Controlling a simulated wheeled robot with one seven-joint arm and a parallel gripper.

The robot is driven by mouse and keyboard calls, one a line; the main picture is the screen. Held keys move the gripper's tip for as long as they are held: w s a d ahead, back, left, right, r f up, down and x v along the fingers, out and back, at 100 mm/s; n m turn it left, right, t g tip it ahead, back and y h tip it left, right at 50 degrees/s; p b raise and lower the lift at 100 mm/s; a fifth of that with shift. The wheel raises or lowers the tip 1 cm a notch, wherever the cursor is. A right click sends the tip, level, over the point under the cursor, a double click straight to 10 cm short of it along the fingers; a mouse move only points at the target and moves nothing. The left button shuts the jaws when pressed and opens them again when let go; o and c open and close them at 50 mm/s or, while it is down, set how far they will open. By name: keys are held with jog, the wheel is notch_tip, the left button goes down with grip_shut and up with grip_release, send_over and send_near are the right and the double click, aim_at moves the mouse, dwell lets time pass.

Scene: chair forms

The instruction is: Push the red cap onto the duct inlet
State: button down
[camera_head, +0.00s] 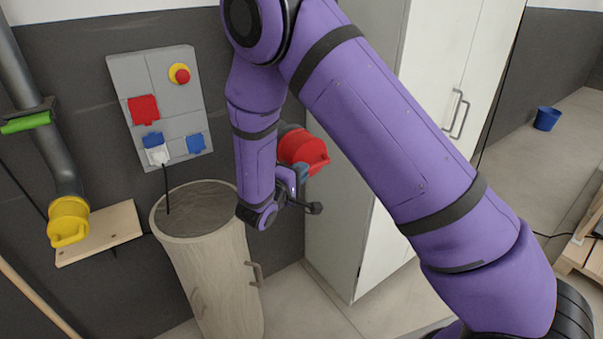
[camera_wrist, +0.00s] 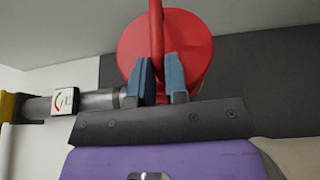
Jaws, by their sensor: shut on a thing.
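The red cap (camera_head: 304,148) is a round disc with a bar handle, in front of the cabinet's left side in the head view. My gripper (camera_head: 299,184) is shut on it from below. In the wrist view the cap (camera_wrist: 190,42) faces me, and the blue fingers of my gripper (camera_wrist: 160,80) stand on both sides of its handle. A short dark grey round piece (camera_head: 287,128) shows just behind the cap and may be the duct inlet. My arm and the cap hide most of it. I cannot tell whether the cap touches it or is seated.
A tall bin (camera_head: 212,270) stands below left of my gripper. The wall bears a socket panel (camera_head: 160,100) and a dark pipe with a yellow cap (camera_head: 68,220) over a wooden shelf (camera_head: 115,228). The cabinet (camera_head: 365,225) is close on the right.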

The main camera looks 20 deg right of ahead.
jog(key=shift+w+a, duration=0.3)
jog(key=shift+w, duration=0.55)
dwell(1.1)
jog(key=c, duration=1.1)
grip_release()
jog(key=shift+o, duration=0.2)
jog(key=shift+a, duration=0.1)
